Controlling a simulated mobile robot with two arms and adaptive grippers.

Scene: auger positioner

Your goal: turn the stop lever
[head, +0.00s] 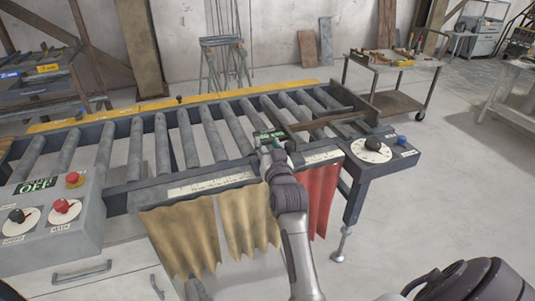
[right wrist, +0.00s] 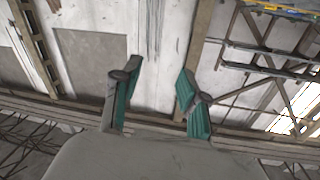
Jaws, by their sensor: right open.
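My right gripper (head: 268,141) is at the front rail of the roller conveyor. In the right wrist view (right wrist: 157,92) its two teal-padded fingers are apart, with nothing between them. A small dark round knob (head: 291,146) shows just right of the gripper and may be the end of the stop lever; I cannot tell if they touch. A brown bar (head: 328,121) lies across the rollers to the right of the gripper. A small green display or label (head: 270,134) is just above the gripper. My left gripper is not seen.
The roller conveyor (head: 160,140) runs across the view. A dial with a black knob (head: 372,146) and a blue button (head: 402,140) sit at its right end. A control box (head: 58,215) reading OFF stands left. Tan curtains (head: 180,235) and a red one (head: 322,195) hang below the rail.

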